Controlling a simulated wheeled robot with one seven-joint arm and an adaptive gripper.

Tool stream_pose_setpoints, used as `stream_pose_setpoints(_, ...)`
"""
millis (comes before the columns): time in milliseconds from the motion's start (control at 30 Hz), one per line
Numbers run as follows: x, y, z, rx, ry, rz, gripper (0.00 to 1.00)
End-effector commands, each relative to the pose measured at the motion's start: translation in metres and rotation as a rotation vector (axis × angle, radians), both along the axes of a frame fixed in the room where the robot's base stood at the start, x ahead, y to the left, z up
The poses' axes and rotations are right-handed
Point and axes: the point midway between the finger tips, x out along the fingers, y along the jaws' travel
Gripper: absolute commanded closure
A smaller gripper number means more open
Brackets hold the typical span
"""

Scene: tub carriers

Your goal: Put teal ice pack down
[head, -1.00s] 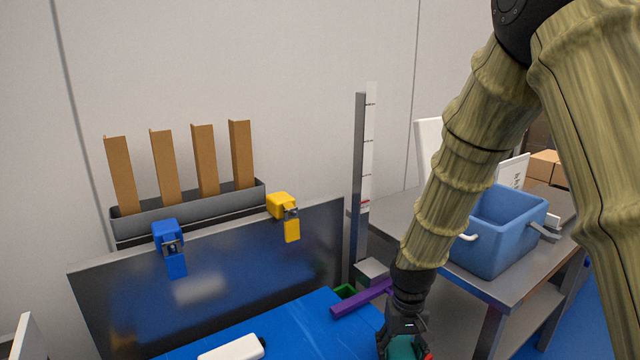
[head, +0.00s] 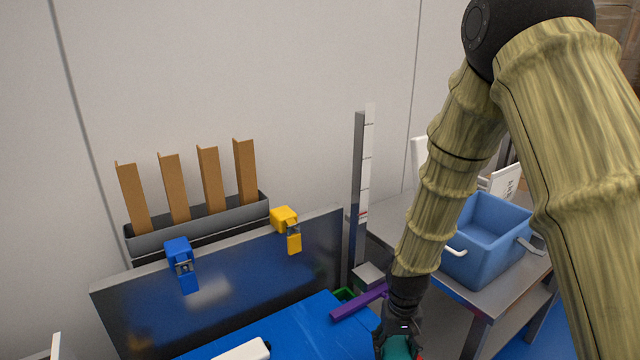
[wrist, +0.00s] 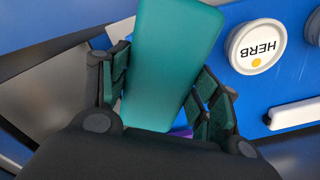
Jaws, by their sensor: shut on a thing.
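The teal ice pack (wrist: 170,60) is a flat slab held between the two fingers of my gripper (wrist: 165,95) in the wrist view. My gripper is shut on it, with a finger on each side. In the head view my gripper (head: 398,335) is at the bottom edge, and only a small part of the teal ice pack (head: 398,350) shows below it. The ice pack is over or near the right end of the blue surface (head: 290,330). I cannot tell whether it touches anything below.
A purple bar (head: 358,303) lies beside my gripper. A blue tub (head: 485,250) stands on the metal table at right. A white tub marked HERB (wrist: 257,46) and a white handle-like bar (wrist: 292,114) are right of the ice pack. A dark panel with blue and yellow clips stands behind.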

Motion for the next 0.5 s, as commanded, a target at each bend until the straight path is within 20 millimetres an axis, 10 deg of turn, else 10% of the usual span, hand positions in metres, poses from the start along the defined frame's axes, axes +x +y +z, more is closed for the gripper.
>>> stream_pose_setpoints(500, -0.011, 0.000, 0.032, 0.001, 0.001, 0.002, 0.71)
